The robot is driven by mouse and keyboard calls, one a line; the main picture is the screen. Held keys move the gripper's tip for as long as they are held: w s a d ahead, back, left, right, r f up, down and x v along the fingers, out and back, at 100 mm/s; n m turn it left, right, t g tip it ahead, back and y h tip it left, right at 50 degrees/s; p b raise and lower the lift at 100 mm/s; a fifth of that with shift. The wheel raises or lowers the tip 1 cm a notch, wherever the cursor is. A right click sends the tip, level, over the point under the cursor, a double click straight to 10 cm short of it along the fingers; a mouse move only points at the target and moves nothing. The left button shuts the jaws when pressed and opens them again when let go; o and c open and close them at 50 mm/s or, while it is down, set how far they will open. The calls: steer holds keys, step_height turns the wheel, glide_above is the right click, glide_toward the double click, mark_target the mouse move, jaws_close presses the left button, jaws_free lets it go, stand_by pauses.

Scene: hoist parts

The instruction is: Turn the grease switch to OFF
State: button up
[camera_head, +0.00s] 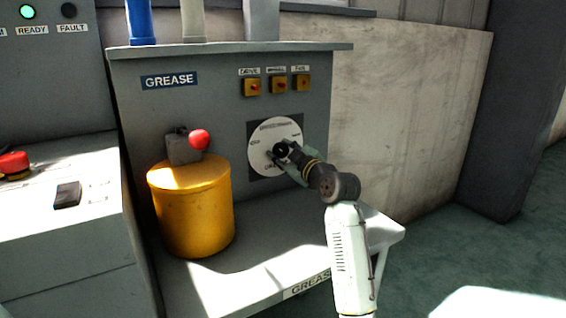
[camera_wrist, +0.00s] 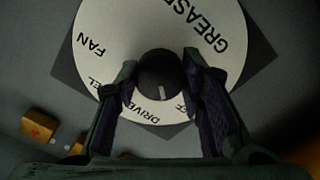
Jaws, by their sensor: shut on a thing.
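The grease switch is a black round knob (camera_wrist: 160,72) on a white dial plate (camera_head: 276,131) set on the front of the grey GREASE cabinet. The plate (camera_wrist: 205,65) carries the words GREASE, FAN and DRIVE in the wrist view, with other words partly covered. A short white mark on the knob points toward the bottom of that view, beside DRIVE. My gripper (camera_head: 283,152) reaches the dial from the lower right. Its two fingers (camera_wrist: 159,66) stand on either side of the knob and are shut on it.
Small yellow switches (camera_head: 279,85) labelled DRIVE, WHEEL and FAN sit above the dial. A yellow drum (camera_head: 192,212) with a red-knobbed part (camera_head: 199,140) above it stands to the left on the cabinet's shelf. A console with a red button (camera_head: 14,163) is at far left.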

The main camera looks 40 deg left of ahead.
steer(key=shift+n+b, duration=0.95)
steer(key=shift+n, duration=0.65)
steer(key=o, duration=1.1)
steer(key=shift+o, duration=0.2)
steer(key=v, duration=1.2)
steer(key=shift+f, duration=0.1)
